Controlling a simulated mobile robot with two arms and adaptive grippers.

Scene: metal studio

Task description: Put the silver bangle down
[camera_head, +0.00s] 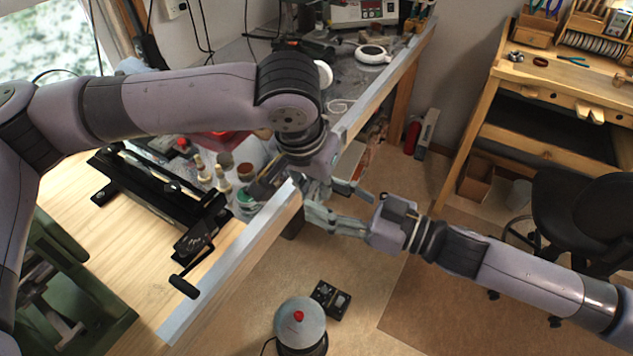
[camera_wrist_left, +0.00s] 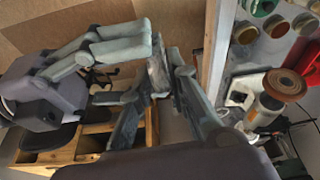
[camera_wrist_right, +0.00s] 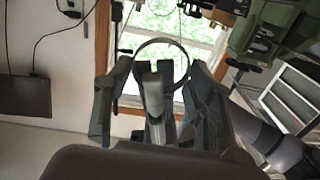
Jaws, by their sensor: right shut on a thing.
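The silver bangle (camera_wrist_right: 161,41) shows in the right wrist view as a thin upright ring against the window. My right gripper (camera_wrist_right: 157,72) is shut on its lower rim. In the head view, my right gripper (camera_head: 313,214) is beside the workbench's edge. My left gripper (camera_head: 325,190) is just above it, open, its fingers close around the right fingertips. In the left wrist view, the right gripper's pale fingers (camera_wrist_left: 125,45) reach in between my left fingers. The bangle cannot be made out in the head or left wrist view.
The wooden workbench (camera_head: 145,285) has a pale raised edge close to both grippers. A black clamp-like tool (camera_head: 165,195) and several small jars stand on it. A round device with a red knob (camera_head: 300,325) is on the floor below. A second bench (camera_head: 560,90) and a black chair (camera_head: 575,215) are at right.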

